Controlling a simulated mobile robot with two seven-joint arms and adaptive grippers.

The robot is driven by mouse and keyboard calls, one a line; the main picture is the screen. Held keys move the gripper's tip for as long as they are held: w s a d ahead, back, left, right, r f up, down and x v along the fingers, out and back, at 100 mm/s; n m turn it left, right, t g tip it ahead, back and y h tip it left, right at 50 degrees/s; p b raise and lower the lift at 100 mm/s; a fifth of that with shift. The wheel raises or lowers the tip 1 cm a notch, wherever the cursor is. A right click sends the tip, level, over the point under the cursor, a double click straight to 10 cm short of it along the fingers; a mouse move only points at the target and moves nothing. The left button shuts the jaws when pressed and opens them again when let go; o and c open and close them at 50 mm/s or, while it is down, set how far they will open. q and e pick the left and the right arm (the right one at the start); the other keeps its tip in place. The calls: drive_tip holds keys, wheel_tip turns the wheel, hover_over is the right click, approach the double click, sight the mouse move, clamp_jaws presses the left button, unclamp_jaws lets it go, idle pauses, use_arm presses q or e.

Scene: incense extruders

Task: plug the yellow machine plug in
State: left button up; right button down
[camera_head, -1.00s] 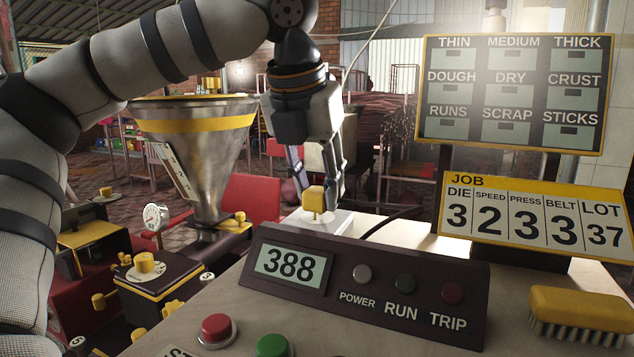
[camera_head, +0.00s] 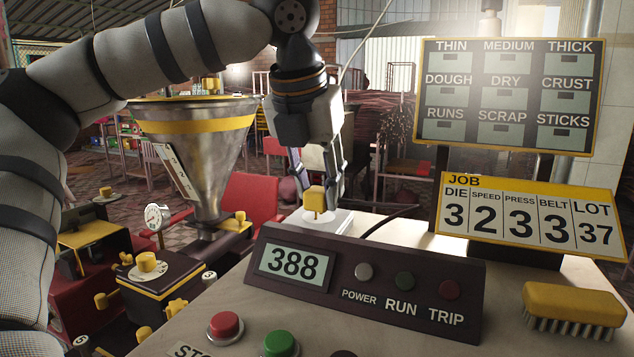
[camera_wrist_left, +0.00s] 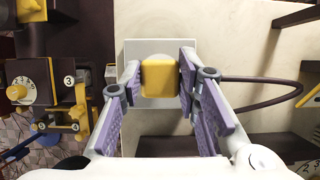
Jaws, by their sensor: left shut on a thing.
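The yellow plug (camera_head: 315,198) stands upright at the white socket block (camera_head: 338,224) behind the display panel. In the left wrist view the plug (camera_wrist_left: 160,78) is over the plate of the block (camera_wrist_left: 135,50). My left gripper (camera_head: 318,192) comes down from above with a finger on each side of the plug and is shut on it. The fingers also show in the left wrist view (camera_wrist_left: 158,84). The underside of the plug is hidden, so I cannot tell how deep it sits. A dark cable (camera_wrist_left: 285,85) loops out to the right. My right gripper is not in view.
The dark panel (camera_head: 345,305) reads 388, with unlit-looking POWER, RUN and TRIP lamps. Red (camera_head: 225,326) and green (camera_head: 279,344) buttons sit in front. A yellow brush (camera_head: 573,308) and job board (camera_head: 530,215) are at right. A metal hopper (camera_head: 205,150) stands left.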

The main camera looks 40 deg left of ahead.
use_arm(q)
drive_tip(key=shift+f, duration=0.55)
idle(0.6)
drive_tip(key=o, duration=1.2)
drive_tip(key=shift+c, duration=0.2)
drive_tip(key=v, duration=1.2)
